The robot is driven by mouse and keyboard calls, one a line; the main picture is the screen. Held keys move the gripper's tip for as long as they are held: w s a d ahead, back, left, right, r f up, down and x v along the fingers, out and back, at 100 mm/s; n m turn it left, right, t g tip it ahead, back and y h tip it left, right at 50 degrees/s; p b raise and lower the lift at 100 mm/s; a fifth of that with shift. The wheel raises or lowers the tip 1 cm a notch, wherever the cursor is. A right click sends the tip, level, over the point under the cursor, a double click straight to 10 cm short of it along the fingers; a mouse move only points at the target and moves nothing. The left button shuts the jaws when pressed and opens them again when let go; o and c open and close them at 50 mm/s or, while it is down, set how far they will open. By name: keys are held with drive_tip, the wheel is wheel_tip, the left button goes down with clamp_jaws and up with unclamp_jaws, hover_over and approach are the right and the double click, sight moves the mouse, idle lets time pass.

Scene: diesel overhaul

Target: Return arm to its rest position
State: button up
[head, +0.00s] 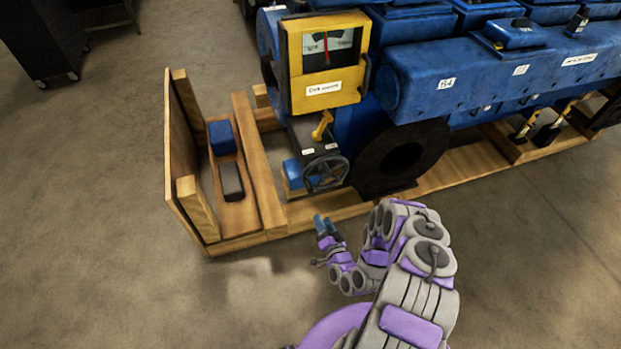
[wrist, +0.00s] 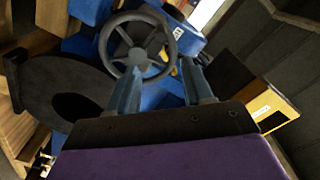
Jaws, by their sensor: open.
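My gripper (head: 322,222) is at the end of my purple and grey arm, over the floor just in front of the wooden skid. In the wrist view, its two blue fingers (wrist: 163,90) stand apart with nothing held between them. A dark spoked handwheel (wrist: 137,44) lies beyond the fingertips, apart from them as far as I can tell. In the head view the handwheel (head: 325,173) sits below the yellow gauge box (head: 325,62), up and ahead of my gripper.
A big blue diesel engine (head: 470,70) fills the back right on its wooden skid (head: 440,180). A wooden tray (head: 205,225) at left holds a blue block (head: 222,137) and a dark block (head: 231,182). A black cabinet (head: 38,40) stands far left. The floor at front left is clear.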

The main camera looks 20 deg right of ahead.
drive_tip(key=w+d+r+n+g, duration=0.7)
drive_tip(key=d, duration=0.1)
drive_tip(key=s+d+r+g+h, duration=0.1)
drive_tip(key=s+r+g, duration=0.1)
drive_tip(key=r, duration=0.7)
drive_tip(key=s+d+r+g+h, duration=0.1)
drive_tip(key=s+r+g, duration=0.15)
drive_tip(key=r, duration=0.55)
drive_tip(key=s+a+r+g, duration=0.2)
drive_tip(key=s+a+r, duration=0.2)
drive_tip(key=s+r, duration=0.3)
drive_tip(key=s+a+r+g, duration=0.2)
drive_tip(key=s+a+r, duration=0.3)
drive_tip(key=s+r, duration=0.25)
drive_tip(key=s+a+r+g, duration=0.1)
drive_tip(key=s+a+r, duration=0.1)
drive_tip(key=s, duration=0.6)
drive_tip(key=s+a+r+n+g+y, duration=0.1)
drive_tip(key=s+a+r+g, duration=0.1)
drive_tip(key=s+a, duration=0.3)
drive_tip(key=s+a+r+n+g+y, duration=0.1)
drive_tip(key=s+a+r, duration=0.2)
drive_tip(key=s, duration=0.7)
drive_tip(key=shift+s+a+r, duration=0.25)
drive_tip(key=shift+s+r, duration=0.15)
drive_tip(key=shift+r, duration=0.3)
